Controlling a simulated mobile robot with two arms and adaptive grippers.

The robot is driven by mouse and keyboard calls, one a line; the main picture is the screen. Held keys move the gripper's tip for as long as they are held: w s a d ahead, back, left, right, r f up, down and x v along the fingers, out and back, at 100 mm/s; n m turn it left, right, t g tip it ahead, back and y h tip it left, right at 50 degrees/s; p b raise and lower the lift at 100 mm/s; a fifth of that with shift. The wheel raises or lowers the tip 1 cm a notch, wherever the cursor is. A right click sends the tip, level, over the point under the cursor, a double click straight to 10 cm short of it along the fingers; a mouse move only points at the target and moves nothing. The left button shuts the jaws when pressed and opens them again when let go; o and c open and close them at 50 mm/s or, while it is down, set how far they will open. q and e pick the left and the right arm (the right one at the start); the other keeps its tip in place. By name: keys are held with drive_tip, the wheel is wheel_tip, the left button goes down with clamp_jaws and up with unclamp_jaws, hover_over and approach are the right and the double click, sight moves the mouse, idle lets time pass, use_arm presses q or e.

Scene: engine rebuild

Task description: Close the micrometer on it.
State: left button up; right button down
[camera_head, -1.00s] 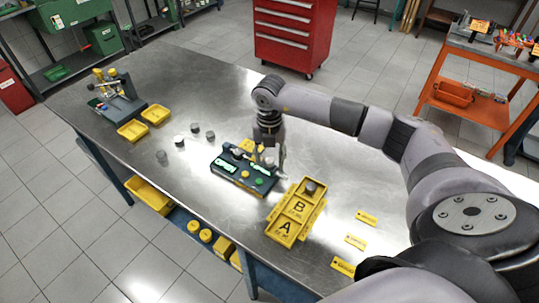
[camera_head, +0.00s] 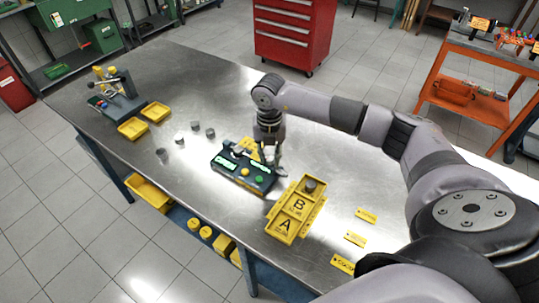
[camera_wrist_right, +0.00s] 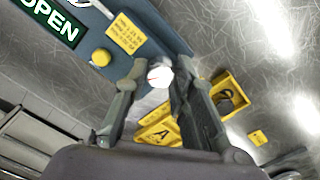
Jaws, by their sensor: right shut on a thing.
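The micrometer (camera_head: 226,171) is a dark blue-grey bench unit with lit green displays, a yellow button and a green button. Its display (camera_wrist_right: 48,20) reads OPEN in the wrist view. My right gripper (camera_head: 270,160) is over its right end, pointing down. In the wrist view the fingers of my right gripper (camera_wrist_right: 160,80) stand either side of a pale round knob (camera_wrist_right: 159,76) with a red mark and are shut on it. The knob is beside the unit's end. Whether a part sits between the measuring faces cannot be told. My left gripper is not in view.
A yellow tray (camera_head: 289,226) marked A and B stands to the right, with a dark part at its far end. Several small metal cylinders (camera_head: 195,126) stand to the left, near yellow trays (camera_head: 132,129). Yellow tags (camera_head: 355,240) lie at the right.

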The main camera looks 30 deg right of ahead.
drive_tip(key=n+b, duration=0.2)
drive_tip(key=b, duration=0.1)
drive_tip(key=shift+f+n, duration=0.15)
drive_tip(key=shift+n, duration=0.25)
drive_tip(key=n+b, duration=0.2)
drive_tip(key=shift+n, duration=0.4)
drive_tip(key=n+b, duration=0.3)
drive_tip(key=shift+d+n, duration=0.1)
drive_tip(key=shift+n, duration=0.2)
drive_tip(key=n+b, duration=0.2)
drive_tip(key=n, duration=0.1)
drive_tip(key=shift+n, duration=0.3)
drive_tip(key=n+b, duration=0.3)
drive_tip(key=n, duration=0.2)
drive_tip(key=shift+w, duration=0.1)
drive_tip(key=n+b, duration=0.1)
drive_tip(key=n, duration=0.2)
drive_tip(key=shift+n+b, duration=0.35)
drive_tip(key=shift+n, duration=0.05)
drive_tip(key=shift+r+n+b, duration=0.25)
drive_tip(key=shift+n+b, duration=0.15)
drive_tip(key=shift+n, duration=0.7)
